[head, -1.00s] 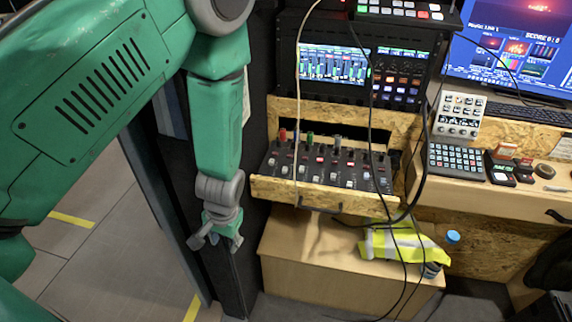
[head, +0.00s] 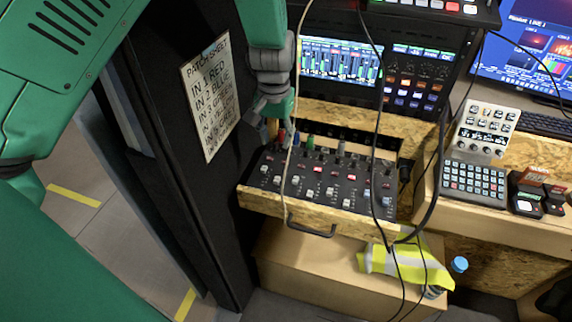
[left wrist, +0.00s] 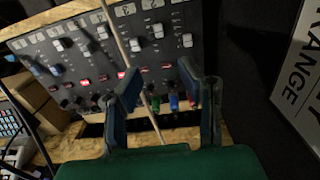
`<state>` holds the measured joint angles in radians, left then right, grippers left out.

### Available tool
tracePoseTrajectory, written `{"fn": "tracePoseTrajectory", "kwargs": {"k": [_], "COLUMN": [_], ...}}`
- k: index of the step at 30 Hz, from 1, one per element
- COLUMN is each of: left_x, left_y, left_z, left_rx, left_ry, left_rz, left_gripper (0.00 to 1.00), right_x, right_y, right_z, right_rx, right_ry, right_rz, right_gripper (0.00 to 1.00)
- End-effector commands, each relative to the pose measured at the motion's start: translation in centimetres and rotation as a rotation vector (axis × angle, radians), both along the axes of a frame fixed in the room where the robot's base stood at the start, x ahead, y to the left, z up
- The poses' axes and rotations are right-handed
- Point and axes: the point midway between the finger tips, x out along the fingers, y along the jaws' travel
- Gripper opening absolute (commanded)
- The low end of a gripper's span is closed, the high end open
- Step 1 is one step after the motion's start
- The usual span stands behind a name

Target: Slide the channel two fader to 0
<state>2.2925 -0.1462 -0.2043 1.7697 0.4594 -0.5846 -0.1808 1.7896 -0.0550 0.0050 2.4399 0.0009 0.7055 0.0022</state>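A black mixer panel (head: 325,180) with a row of grey and white fader caps and lit red buttons sits in a wooden drawer. It fills the upper left of the left wrist view (left wrist: 85,55), with several fader caps (left wrist: 158,31) showing. My left gripper (head: 280,130) is over the panel's back left corner, by the red plug. Its two fingers (left wrist: 162,80) are apart with nothing clearly held; a cable passes between them in the picture. My right gripper is not in view.
A pale cable (head: 290,150) and dark cables (head: 376,130) hang in front of the panel. A dark post with a patch sheet (head: 211,96) stands close at left. Screens are behind. A yellow vest (head: 395,262) lies on a box below the drawer.

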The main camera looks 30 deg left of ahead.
Motion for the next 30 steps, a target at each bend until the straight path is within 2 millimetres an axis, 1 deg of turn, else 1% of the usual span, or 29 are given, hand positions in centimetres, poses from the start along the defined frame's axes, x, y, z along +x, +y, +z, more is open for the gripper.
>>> {"fn": "tracePoseTrajectory", "kwargs": {"k": [2, 5, 15, 18, 21, 24, 30], "left_x": [-0.1, -0.1, -0.1, 0.0, -0.1, 0.0, 0.0], "left_y": [-0.1, 0.1, 0.4, 0.2, 0.1, 0.0, 0.0], "left_z": [-0.5, -1.8, -9.2, -10.9, -12.3, -13.2, -13.9], "left_rx": [0.000, -0.002, -0.005, -0.003, -0.003, -0.001, -0.001], "left_ry": [0.002, 0.005, 0.008, 0.005, 0.003, 0.003, 0.003], "left_rz": [-0.001, -0.002, 0.000, 0.000, -0.001, -0.002, -0.001], "left_gripper": [0.34, 0.34, 0.34, 0.34, 0.34, 0.34, 0.34], "right_x": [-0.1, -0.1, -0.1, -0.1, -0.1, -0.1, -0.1], "right_y": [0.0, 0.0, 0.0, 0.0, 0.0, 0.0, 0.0], "right_z": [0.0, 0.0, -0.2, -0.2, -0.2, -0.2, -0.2], "right_rx": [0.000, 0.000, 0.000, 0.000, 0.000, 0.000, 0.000], "right_ry": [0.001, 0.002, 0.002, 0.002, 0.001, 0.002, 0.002], "right_rz": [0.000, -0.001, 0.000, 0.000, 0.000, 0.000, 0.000], "right_gripper": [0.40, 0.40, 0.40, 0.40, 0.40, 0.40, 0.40]}}
